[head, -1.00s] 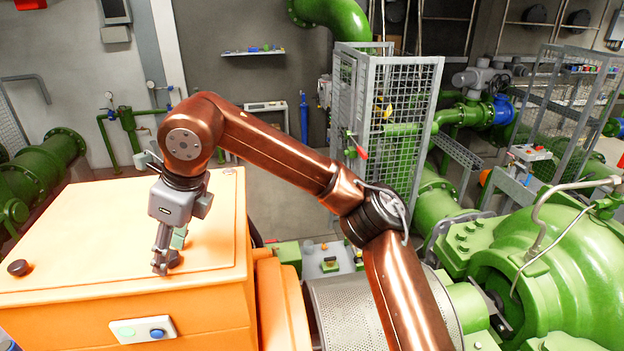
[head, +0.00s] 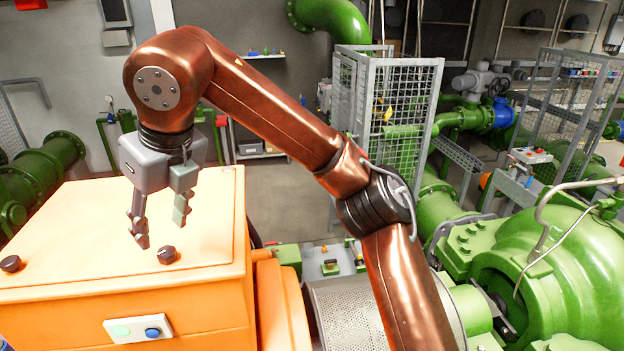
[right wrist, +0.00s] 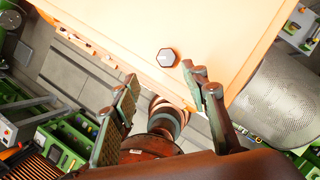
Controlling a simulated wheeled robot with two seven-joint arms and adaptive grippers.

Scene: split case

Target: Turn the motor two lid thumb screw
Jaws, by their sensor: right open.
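The orange motor box with its flat lid (head: 95,225) fills the lower left of the head view. A dark round thumb screw (head: 167,255) stands on the lid near its front right. A second dark thumb screw (head: 10,263) is at the lid's left front. My right gripper (head: 161,232) is open and empty, its fingers pointing down, above and a little behind the nearer screw, apart from it. In the right wrist view, a dark faceted screw head (right wrist: 166,57) shows on the lid just beyond the two spread fingertips (right wrist: 159,73). My left gripper is not in view.
A plate with a green and a blue button (head: 138,329) is on the box's front. A perforated guard (head: 345,312) and a large green pump casing (head: 560,265) lie to the right. A mesh cage (head: 405,120) stands behind. The lid around the screws is clear.

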